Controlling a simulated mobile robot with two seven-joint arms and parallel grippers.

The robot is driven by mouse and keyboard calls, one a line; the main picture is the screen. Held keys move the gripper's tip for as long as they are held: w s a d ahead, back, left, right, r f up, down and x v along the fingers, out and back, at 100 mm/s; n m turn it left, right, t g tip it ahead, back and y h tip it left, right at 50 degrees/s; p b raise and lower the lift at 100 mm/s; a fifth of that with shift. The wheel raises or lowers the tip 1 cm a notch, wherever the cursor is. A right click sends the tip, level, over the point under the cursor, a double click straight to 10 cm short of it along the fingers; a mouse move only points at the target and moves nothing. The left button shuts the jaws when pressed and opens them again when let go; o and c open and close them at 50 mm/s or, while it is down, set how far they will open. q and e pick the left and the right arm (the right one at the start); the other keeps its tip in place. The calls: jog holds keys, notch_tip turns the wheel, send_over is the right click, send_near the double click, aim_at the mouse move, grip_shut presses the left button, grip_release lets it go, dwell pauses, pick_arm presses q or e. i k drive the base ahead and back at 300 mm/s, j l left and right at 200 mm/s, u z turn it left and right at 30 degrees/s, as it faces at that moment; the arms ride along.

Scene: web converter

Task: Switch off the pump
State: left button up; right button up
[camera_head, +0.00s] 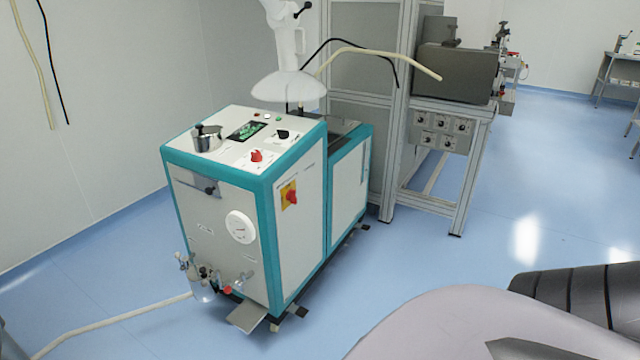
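The pump unit is a white cabinet with teal edges (292,248), standing upright on the floor left of centre. A red rotary switch on a yellow plate (289,196) sits on its right-hand side panel. The top panel carries a red knob (257,156), a black knob (283,135) and a small lit green display (247,131). Which control switches the pump is not readable from the labels. Smooth pale and dark ribbed parts, apparently mine, fill the bottom right corner. Neither gripper's fingers show, and nothing touches the cabinet's controls.
A white extraction hood (289,86) hangs just above the cabinet's back. A metal frame table (446,110) stands behind to the right. A pale hose (115,326) lies on the floor at front left. Blue floor (400,265) is clear right of the cabinet.

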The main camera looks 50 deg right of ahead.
aim_at(283, 134)
jog(key=z, duration=1.45)
jog(key=i+l, duration=0.1)
jog(key=i, duration=0.4)
jog(key=i+u, duration=0.1)
jog(key=i, duration=0.35)
jog(key=i+l+u, duration=0.1)
jog(key=i, duration=0.4)
jog(key=i+l, duration=0.25)
jog(key=i, duration=0.25)
